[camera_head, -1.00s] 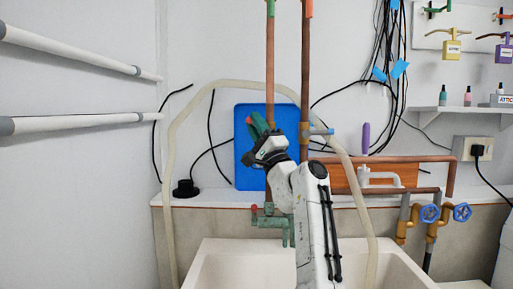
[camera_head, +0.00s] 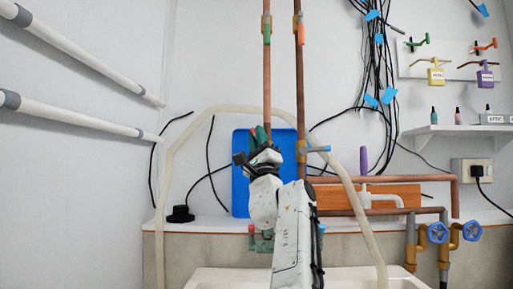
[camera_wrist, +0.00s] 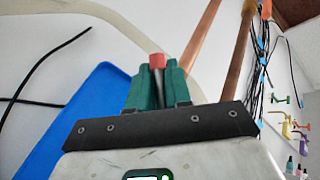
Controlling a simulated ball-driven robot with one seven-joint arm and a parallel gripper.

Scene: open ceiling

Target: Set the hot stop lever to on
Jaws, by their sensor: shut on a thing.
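The hot stop lever (camera_wrist: 157,61) has a red tip and a grey stem. My gripper (camera_wrist: 158,84) has green fingers closed around it in the wrist view, with the red tip showing between and just above them. In the head view my gripper (camera_head: 259,136) is at the left copper pipe (camera_head: 267,85), in front of the blue board, and mostly hides the lever and its valve body. The lever's exact angle is hard to tell there.
A pale hose (camera_head: 168,180) arches around the work area. A blue board (camera_head: 240,190) is behind my gripper. The sink (camera_head: 215,277) lies below. Blue wheel valves (camera_head: 437,233) are at the right.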

